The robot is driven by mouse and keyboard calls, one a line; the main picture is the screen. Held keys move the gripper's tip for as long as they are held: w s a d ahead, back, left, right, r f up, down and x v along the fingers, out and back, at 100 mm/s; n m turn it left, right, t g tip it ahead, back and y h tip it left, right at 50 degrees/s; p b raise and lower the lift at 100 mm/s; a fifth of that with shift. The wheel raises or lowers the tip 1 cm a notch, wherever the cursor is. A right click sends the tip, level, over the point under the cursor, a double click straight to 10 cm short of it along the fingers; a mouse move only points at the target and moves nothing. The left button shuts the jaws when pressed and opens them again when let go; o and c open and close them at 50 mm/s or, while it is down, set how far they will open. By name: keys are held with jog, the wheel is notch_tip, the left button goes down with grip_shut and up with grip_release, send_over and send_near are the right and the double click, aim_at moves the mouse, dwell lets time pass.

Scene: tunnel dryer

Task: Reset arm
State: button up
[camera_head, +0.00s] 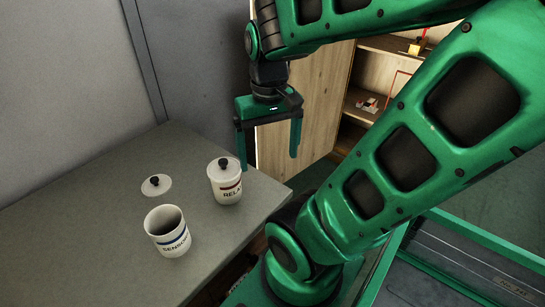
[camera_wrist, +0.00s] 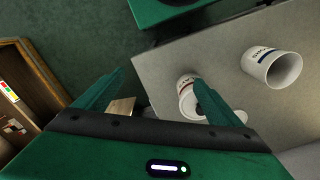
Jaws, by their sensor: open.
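My gripper (camera_head: 268,138) hangs from my green arm above the far right corner of the grey table. It is open and its two green fingers are wide apart with nothing between them; it also shows in the wrist view (camera_wrist: 158,88). A white canister lettered "RELA" (camera_head: 227,190) stands upright with its lid on, below and left of the gripper. It appears partly hidden behind a finger in the wrist view (camera_wrist: 186,80). An open white canister lettered "SENSO" (camera_head: 166,236) stands nearer, also seen in the wrist view (camera_wrist: 272,70). Its loose lid (camera_head: 156,184) lies on the table behind it.
The grey table (camera_head: 85,235) is bare on its left side. A wooden cabinet (camera_head: 308,105) with shelves holding small items stands behind the gripper and arm. A grey wall (camera_head: 65,80) closes off the back left. A green-framed grey machine (camera_head: 470,260) is at lower right.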

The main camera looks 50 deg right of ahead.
jog(key=shift+s+f+m, duration=0.15)
jog(key=shift+s, duration=0.45)
jog(key=shift+s+f+m, duration=0.15)
jog(key=shift+s, duration=0.4)
jog(key=shift+w+f, duration=0.25)
jog(key=shift+w, duration=0.4)
dwell(1.2)
